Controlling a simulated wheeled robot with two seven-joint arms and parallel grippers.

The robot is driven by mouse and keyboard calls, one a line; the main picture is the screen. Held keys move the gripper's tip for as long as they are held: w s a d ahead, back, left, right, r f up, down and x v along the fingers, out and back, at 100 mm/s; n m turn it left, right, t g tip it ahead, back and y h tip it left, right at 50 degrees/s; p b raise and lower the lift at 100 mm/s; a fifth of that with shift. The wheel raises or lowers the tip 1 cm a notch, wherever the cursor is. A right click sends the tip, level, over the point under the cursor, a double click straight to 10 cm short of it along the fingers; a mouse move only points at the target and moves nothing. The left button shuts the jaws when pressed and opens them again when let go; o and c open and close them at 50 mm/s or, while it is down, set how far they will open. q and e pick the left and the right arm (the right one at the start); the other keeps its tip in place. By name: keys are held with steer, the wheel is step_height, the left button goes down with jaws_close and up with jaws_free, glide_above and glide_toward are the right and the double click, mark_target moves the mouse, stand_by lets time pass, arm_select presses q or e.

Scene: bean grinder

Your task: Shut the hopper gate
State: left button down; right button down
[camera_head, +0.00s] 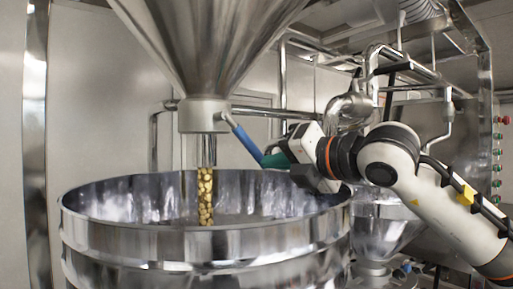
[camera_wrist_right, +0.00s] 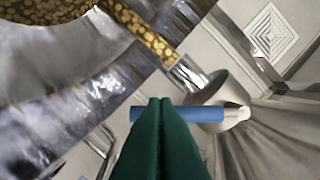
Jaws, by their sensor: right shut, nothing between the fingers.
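The steel hopper (camera_head: 210,50) hangs above with a grey outlet (camera_head: 203,115). Beans (camera_head: 205,195) stream from the outlet down into a large steel drum (camera_head: 190,243). The gate lever with a blue grip (camera_head: 246,141) slants down to the right from the outlet. My right gripper (camera_head: 268,160) has green fingers, shut and empty, at the lower end of the blue grip. In the right wrist view, the shut fingertips (camera_wrist_right: 160,102) overlap the blue grip (camera_wrist_right: 178,113); whether they touch it I cannot tell. My left gripper is out of view.
The drum rim lies just below my right gripper. Steel pipes (camera_head: 283,75) and a machine with buttons (camera_head: 496,150) stand behind and to the right. A smaller steel funnel (camera_head: 378,235) is below my right arm.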

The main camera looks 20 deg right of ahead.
mark_target(260, 155)
steer(key=p+x, duration=0.1)
steer(key=x, duration=0.3)
steer(key=shift+w+a+r+p, duration=0.1)
steer(key=shift+w+p, duration=0.05)
steer(key=shift+p, duration=0.2)
steer(key=shift+w+a, duration=0.2)
steer(key=shift+w, duration=0.15)
steer(key=b, duration=0.2)
steer(key=d+r+b, duration=0.1)
steer(key=b, duration=0.2)
steer(key=shift+w+d, duration=0.3)
steer(key=shift+w, duration=0.1)
steer(key=shift+d+r, duration=0.25)
steer(key=shift+r, duration=0.05)
steer(key=shift+d, duration=0.1)
